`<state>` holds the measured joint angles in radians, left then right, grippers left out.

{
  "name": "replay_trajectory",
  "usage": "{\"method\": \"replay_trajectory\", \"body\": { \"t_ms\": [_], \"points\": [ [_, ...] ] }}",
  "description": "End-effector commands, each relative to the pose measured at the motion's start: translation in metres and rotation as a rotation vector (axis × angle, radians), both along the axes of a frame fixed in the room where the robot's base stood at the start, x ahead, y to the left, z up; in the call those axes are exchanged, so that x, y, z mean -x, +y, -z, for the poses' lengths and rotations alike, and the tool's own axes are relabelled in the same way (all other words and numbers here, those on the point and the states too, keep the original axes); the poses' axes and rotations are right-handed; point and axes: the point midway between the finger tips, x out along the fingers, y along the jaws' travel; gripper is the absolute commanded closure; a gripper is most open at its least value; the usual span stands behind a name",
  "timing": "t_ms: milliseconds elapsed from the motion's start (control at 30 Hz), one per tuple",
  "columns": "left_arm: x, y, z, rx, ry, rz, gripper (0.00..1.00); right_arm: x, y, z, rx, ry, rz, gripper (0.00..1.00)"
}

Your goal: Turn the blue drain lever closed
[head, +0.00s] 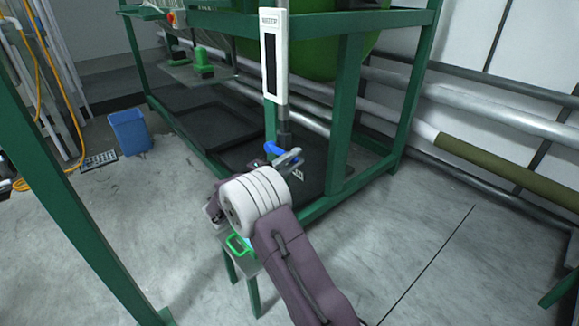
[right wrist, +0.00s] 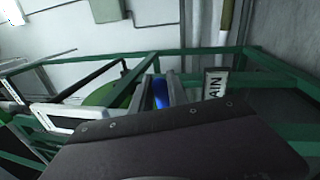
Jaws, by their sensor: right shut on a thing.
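The blue drain lever (head: 272,148) sits low on the green frame, below the white WATER gauge. My right gripper (head: 288,157) reaches it from the front and is shut on it. In the right wrist view the blue lever (right wrist: 160,93) shows between the two grey fingers (right wrist: 163,91). A white sign ending in "AIN" (right wrist: 214,93) is just right of the fingers there. My right wrist and forearm hide part of the valve area in the head view. My left gripper is not in view.
The green steel frame (head: 345,110) surrounds the valve, with the WATER gauge (head: 273,55) above. A small green stand (head: 253,296) is under my right arm. A blue bin (head: 130,132) stands at left. Open grey floor lies at right.

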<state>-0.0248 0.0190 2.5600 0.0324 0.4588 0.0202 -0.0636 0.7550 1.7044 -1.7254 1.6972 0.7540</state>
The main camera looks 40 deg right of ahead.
Motion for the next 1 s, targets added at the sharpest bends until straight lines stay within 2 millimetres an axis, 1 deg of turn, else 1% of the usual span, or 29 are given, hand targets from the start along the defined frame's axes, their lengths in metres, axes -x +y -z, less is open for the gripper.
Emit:
{"method": "replay_trajectory", "body": {
  "t_ms": [33, 300, 867, 900, 933, 967, 1000],
  "points": [
    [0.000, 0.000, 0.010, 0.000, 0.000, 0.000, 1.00, 0.000, 0.000, 0.008, -0.002, -0.024, 0.001, 1.00],
    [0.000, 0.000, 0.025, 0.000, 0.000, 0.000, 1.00, 0.000, -0.001, 0.015, -0.010, -0.116, 0.001, 1.00],
    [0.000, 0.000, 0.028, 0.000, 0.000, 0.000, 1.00, 0.000, -0.001, 0.017, -0.015, -0.139, 0.001, 1.00],
    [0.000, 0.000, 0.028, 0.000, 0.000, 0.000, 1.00, 0.000, -0.001, 0.018, -0.015, -0.139, 0.001, 0.72],
    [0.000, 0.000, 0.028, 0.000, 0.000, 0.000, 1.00, 0.000, -0.001, 0.018, -0.015, -0.139, 0.000, 0.63],
    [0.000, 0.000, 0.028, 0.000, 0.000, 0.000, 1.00, 0.000, -0.001, 0.017, -0.015, -0.139, 0.000, 0.59],
    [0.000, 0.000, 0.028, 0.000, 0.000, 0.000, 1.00, 0.000, -0.001, 0.017, -0.014, -0.139, 0.000, 0.59]
  ]
}}
